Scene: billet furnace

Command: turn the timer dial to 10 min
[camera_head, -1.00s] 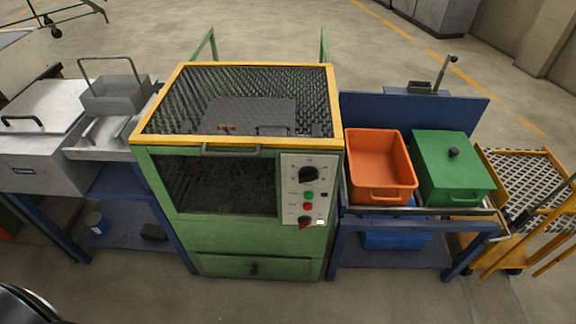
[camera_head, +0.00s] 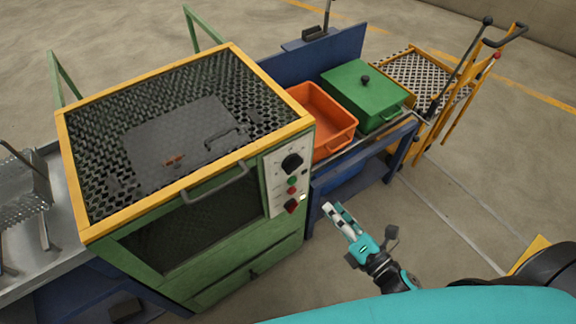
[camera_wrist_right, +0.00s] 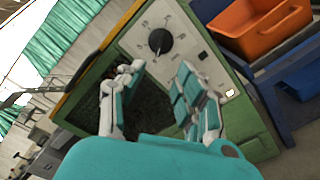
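The timer dial (camera_head: 291,163) is a black round knob at the top of the white control panel (camera_head: 275,191) on the green furnace's front right. It also shows in the right wrist view (camera_wrist_right: 160,40), with scale marks around it; its exact setting is too small to read. My right gripper (camera_head: 335,206) is in front of the furnace, right of and below the panel, apart from the dial. In the right wrist view its fingers (camera_wrist_right: 160,72) are spread, with nothing between them, and the dial lies beyond their tips. My left gripper is not in view.
Below the dial are a green button (camera_head: 292,181) and a red knob (camera_head: 291,206). The furnace handle (camera_head: 214,187) juts out left of the panel. An orange bin (camera_head: 337,143) and a green lidded box (camera_head: 364,95) stand on the blue bench to the right.

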